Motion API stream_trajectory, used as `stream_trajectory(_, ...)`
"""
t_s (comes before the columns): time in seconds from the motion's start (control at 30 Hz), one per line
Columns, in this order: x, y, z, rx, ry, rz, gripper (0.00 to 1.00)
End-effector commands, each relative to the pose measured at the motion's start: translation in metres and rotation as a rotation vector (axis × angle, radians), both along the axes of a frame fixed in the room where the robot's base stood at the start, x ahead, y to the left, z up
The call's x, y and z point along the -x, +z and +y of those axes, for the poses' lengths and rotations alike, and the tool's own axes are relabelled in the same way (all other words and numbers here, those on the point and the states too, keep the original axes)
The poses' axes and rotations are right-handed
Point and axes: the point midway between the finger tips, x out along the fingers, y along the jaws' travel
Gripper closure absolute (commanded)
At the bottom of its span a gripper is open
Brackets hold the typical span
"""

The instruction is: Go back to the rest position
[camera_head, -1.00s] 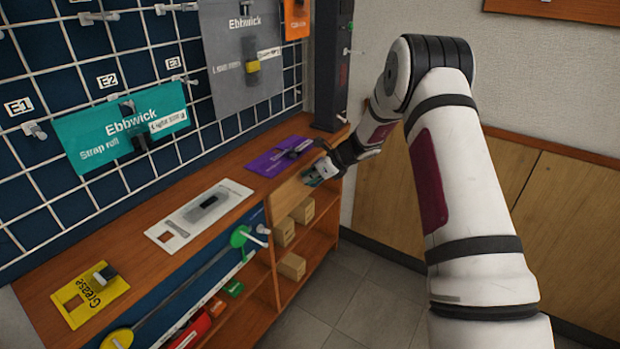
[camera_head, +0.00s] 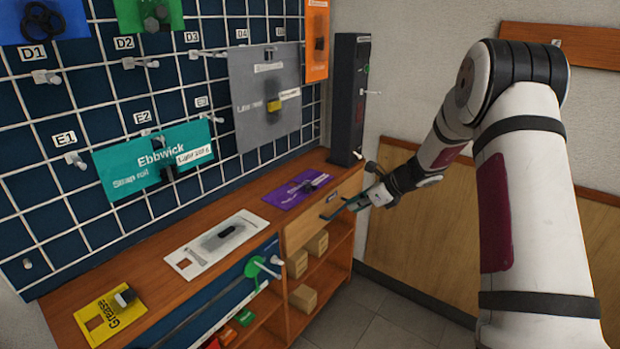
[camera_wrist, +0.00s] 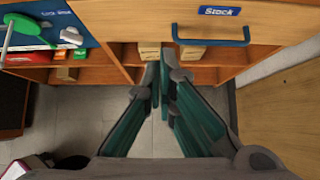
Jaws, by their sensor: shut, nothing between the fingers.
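My gripper (camera_head: 356,203) is in front of the bench's right end in the head view, beside the wooden drawer front (camera_head: 305,228). Its dark teal fingers are together and hold nothing. In the wrist view the gripper (camera_wrist: 162,75) points toward the bench, its fingertips below the drawer front (camera_wrist: 125,20). The drawer has a blue handle (camera_wrist: 211,42) and a "Stock" label (camera_wrist: 220,11). The handle is outside the fingers. In the head view the gripper partly covers the handle area.
The bench top (camera_head: 150,262) bears a purple card (camera_head: 290,192), a white card (camera_head: 196,262) and a yellow card (camera_head: 95,318). Cardboard boxes (camera_head: 303,298) sit on the shelves below. A dark post (camera_head: 348,100) stands at the bench's right end. The floor (camera_head: 370,325) in front is clear.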

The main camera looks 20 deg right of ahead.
Motion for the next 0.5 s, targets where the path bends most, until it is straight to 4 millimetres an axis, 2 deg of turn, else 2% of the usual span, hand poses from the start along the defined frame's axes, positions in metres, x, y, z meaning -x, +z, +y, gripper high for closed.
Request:
stream_trajectory(0.13, 0.004, 0.012, 0.008, 0.021, 0.041, -0.014, 1.00)
stream_trajectory(0.27, 0.022, 0.047, 0.034, 0.094, 0.187, -0.059, 1.00)
stream_trajectory(0.37, 0.050, 0.084, 0.063, 0.179, 0.359, -0.108, 1.00)
stream_trajectory(0.5, 0.099, 0.128, 0.100, 0.304, 0.611, -0.173, 1.00)
